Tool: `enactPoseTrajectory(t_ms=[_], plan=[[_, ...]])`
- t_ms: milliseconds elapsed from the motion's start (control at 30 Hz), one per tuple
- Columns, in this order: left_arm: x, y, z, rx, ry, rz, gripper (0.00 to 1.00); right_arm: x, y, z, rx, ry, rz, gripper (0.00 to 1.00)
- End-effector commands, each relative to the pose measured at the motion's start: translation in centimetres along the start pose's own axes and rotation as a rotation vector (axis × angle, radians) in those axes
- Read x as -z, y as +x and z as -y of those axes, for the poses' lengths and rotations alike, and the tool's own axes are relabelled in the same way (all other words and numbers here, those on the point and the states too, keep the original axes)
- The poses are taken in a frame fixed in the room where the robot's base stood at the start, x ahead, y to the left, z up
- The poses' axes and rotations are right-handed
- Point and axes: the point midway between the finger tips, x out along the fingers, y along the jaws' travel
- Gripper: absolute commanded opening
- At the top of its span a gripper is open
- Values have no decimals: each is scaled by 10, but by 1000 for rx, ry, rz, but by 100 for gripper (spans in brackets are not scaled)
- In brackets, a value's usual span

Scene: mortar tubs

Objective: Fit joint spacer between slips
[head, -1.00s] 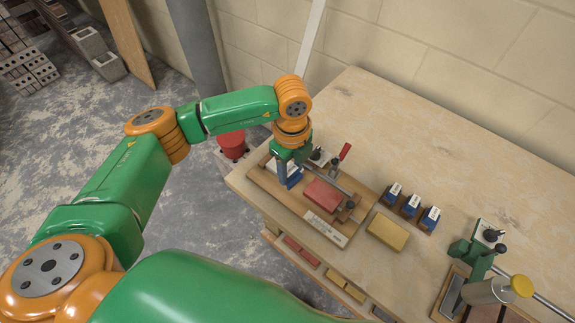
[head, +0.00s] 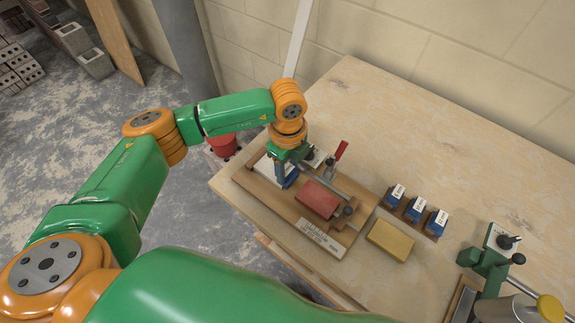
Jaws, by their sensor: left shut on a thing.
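My left gripper (head: 284,178) points down over the left part of a wooden jig board (head: 345,240). It is shut on a blue spacer (head: 291,179), mostly hidden by the fingers. A red slip (head: 318,199) lies on the jig just right of the spacer. I cannot tell whether the spacer touches it, or whether it rests on the board. A pale piece (head: 262,164) shows left of the gripper, partly covered. Three blue spacers with white labels (head: 414,208) stand in a wooden rack right of the jig. My right gripper is not in view.
A red-handled clamp (head: 340,151) and a metal bar stand at the jig's back and right. A yellow block (head: 390,240) lies right of the jig. A green fixture (head: 488,252) with a metal cylinder stands at lower right. The back of the wooden table (head: 400,120) is clear.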

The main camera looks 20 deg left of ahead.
Motion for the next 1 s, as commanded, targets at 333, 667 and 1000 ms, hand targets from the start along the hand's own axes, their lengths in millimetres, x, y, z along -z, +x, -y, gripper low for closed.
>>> enactPoseTrajectory(t_ms=[333, 667, 1000], plan=[[0, -1, 0, 1, 0, 0, 0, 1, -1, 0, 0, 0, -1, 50], [0, 2, 0, 1, 0, 0, 0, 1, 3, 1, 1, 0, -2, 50], [0, 2, 0, 1, 0, 0, 84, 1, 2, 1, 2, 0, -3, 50]])
